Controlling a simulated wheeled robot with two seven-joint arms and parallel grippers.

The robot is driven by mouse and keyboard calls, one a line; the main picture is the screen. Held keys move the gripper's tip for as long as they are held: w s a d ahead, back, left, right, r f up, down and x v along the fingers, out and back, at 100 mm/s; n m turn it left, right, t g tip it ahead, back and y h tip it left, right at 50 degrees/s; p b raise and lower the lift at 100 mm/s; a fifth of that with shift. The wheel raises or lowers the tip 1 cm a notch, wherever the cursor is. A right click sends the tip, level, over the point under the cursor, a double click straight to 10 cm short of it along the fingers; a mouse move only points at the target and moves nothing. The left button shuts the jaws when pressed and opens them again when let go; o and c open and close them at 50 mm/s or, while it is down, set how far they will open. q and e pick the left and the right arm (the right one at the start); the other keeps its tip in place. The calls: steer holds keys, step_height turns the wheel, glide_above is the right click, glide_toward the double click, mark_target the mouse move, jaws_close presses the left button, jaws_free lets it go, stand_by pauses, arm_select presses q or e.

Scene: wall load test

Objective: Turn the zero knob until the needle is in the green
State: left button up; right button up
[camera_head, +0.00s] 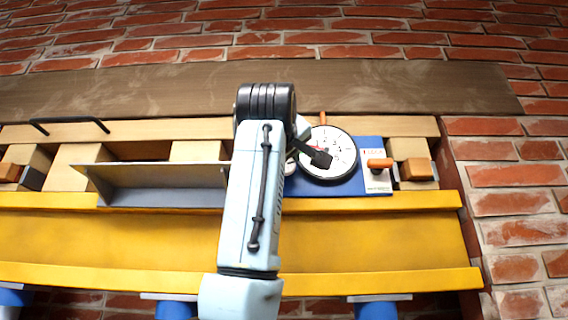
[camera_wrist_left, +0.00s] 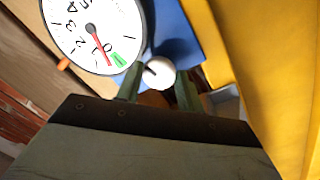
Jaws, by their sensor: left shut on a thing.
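The round white gauge (camera_head: 341,152) with a black rim is on a blue plate (camera_head: 350,186) right of my left arm in the head view. In the left wrist view the gauge (camera_wrist_left: 75,22) shows a red needle (camera_wrist_left: 99,45) pointing close to the 0 mark. Its tip is just beside the green sector (camera_wrist_left: 119,60), not clearly inside it. The white zero knob (camera_wrist_left: 160,76), with a dark line on its face, sits beside the gauge. My left gripper (camera_wrist_left: 160,72) has one finger each side of the knob and is shut on it. My right gripper is out of view.
A white label plate with an orange handle (camera_head: 380,163) is right of the gauge. A grey metal ledge (camera_head: 160,185) is left of my arm. A yellow beam (camera_head: 380,240) runs below, and a brick wall (camera_head: 520,180) stands at the right.

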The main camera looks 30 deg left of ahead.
arm_select(q)
steer(key=shift+r+n+y, duration=0.1)
steer(key=shift+n+y, duration=0.3)
steer(key=shift+n, duration=1.8)
steer(key=o, duration=1)
steer(key=b+v, duration=0.4)
steer(key=v, duration=0.9)
steer(key=shift+s+d, duration=0.15)
steer(key=shift+d, duration=0.05)
